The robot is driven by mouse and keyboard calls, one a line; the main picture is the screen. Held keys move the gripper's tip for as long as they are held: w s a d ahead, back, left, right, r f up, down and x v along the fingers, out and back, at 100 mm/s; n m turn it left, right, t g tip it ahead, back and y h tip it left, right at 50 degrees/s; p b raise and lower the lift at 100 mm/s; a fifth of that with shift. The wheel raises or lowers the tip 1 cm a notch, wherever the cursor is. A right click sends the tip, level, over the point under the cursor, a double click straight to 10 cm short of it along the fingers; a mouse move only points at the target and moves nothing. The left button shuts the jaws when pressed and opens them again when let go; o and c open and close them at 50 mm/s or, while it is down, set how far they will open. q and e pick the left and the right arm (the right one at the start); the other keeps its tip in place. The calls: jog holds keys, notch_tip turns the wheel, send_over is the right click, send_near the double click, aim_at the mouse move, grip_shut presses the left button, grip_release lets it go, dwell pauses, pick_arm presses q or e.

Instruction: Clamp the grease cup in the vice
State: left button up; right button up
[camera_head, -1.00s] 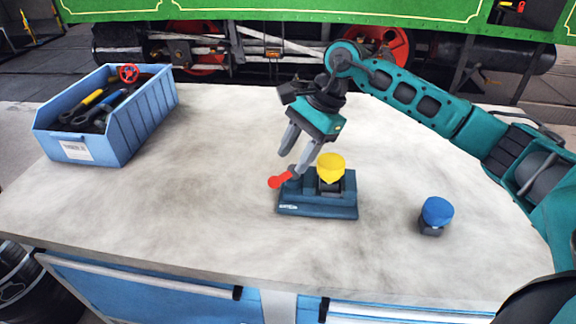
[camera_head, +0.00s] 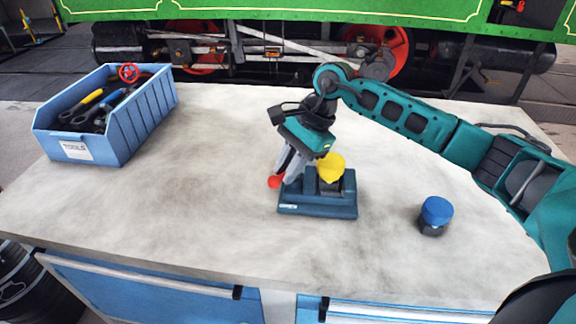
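The vice (camera_head: 318,208) is a dark blue block on the workbench, with a red-knobbed lever (camera_head: 275,181) at its left end. A cup with a yellow top (camera_head: 331,168) sits upright between its jaws; whether the jaws press on it I cannot tell. A second cup, with a blue top (camera_head: 437,211) and dark base, stands apart to the right. My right gripper (camera_head: 285,174) points down at the lever, left of the yellow-topped cup. Its fingers look slightly apart, and they hide most of the lever. My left gripper is out of view.
A blue open bin (camera_head: 140,125) with several tools stands at the back left of the workbench (camera_head: 180,220). Bare top lies between the bin and the vice. A green steam tram (camera_head: 270,8) stands behind the bench.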

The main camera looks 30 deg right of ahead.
grip_shut()
